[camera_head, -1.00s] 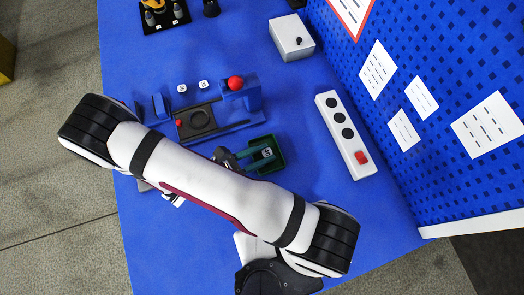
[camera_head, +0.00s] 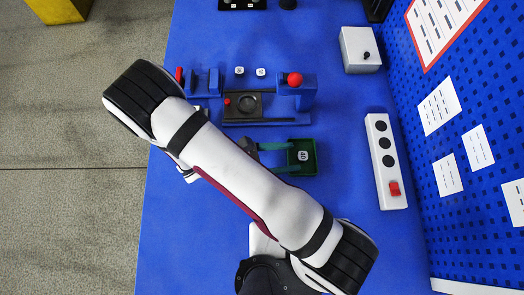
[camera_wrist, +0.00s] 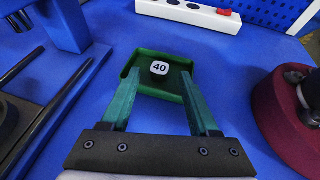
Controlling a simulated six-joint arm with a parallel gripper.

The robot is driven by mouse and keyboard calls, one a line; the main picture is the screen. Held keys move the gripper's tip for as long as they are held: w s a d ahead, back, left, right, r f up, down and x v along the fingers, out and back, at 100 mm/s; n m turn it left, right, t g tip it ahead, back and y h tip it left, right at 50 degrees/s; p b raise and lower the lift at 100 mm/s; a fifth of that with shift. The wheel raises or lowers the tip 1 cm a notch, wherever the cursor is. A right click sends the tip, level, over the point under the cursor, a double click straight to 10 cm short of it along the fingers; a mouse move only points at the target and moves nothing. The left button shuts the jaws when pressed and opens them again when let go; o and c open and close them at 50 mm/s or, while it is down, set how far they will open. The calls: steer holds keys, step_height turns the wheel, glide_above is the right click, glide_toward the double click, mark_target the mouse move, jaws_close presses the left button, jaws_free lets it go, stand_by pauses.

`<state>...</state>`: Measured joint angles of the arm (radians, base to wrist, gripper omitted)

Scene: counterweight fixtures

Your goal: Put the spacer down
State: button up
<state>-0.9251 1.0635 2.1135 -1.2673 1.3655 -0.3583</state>
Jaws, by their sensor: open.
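The spacer is a small dark block with a white top marked 40 (camera_head: 303,156). It sits inside a green tray (camera_head: 313,168); the wrist view shows it (camera_wrist: 160,68) resting on the floor of the tray (camera_wrist: 150,52). My gripper (camera_head: 289,157) is open at the left side of the tray. Its two teal fingers are apart in the wrist view (camera_wrist: 160,76), one on each side of the line to the spacer, with clear gaps between them and it. The finger tips reach the near part of the tray.
A blue fixture with a red ball (camera_head: 295,79) stands behind the tray. Two small marked blocks (camera_head: 239,71) (camera_head: 261,71) are beyond it. A white switch strip (camera_head: 385,160) and a grey box (camera_head: 360,50) are at right. A dark red round part (camera_wrist: 285,115) is close by my gripper.

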steer(key=v, duration=0.8)
steer(key=shift+s+a+r, duration=0.1)
steer(key=shift+a+r, duration=0.05)
steer(key=shift+a, duration=0.2)
steer(key=s+d+r+m+g+y, duration=0.1)
steer(key=s+d+r+m+y, duration=0.3)
steer(key=m, duration=0.9)
steer(key=s+d+r+m+g+y, duration=0.2)
steer(key=s+d+r+m+y, duration=0.1)
steer(key=r+m+y, duration=0.8)
step_height(320, 180, up, 2)
steer(key=shift+s+d+r+m, duration=0.1)
steer(key=shift+s+d+m, duration=0.35)
steer(key=shift+m, duration=0.65)
